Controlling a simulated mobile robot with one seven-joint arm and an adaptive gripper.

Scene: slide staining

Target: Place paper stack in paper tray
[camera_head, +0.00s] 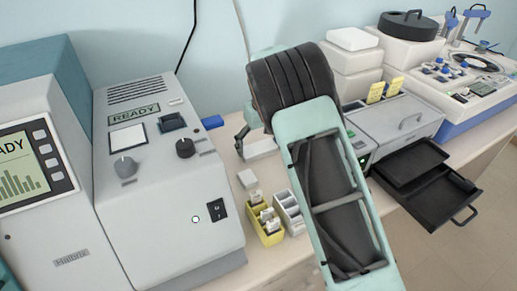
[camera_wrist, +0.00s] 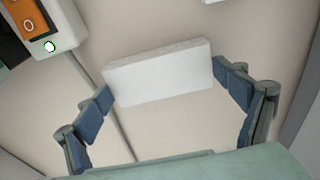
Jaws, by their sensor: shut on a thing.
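In the wrist view, the two blue-padded fingers of my gripper (camera_wrist: 164,82) meet opposite ends of a white, flat-sided block, the paper stack (camera_wrist: 158,72). My gripper is shut on it. The stack lies slightly tilted in the picture, over a pale surface; its height above that surface is unclear.
A yellow holder (camera_head: 266,232) and a white holder (camera_head: 289,212) stand on the bench left of my arm. A large grey machine (camera_head: 165,190) marked READY fills the left. An orange switch (camera_wrist: 27,20) on a white housing shows in the wrist view.

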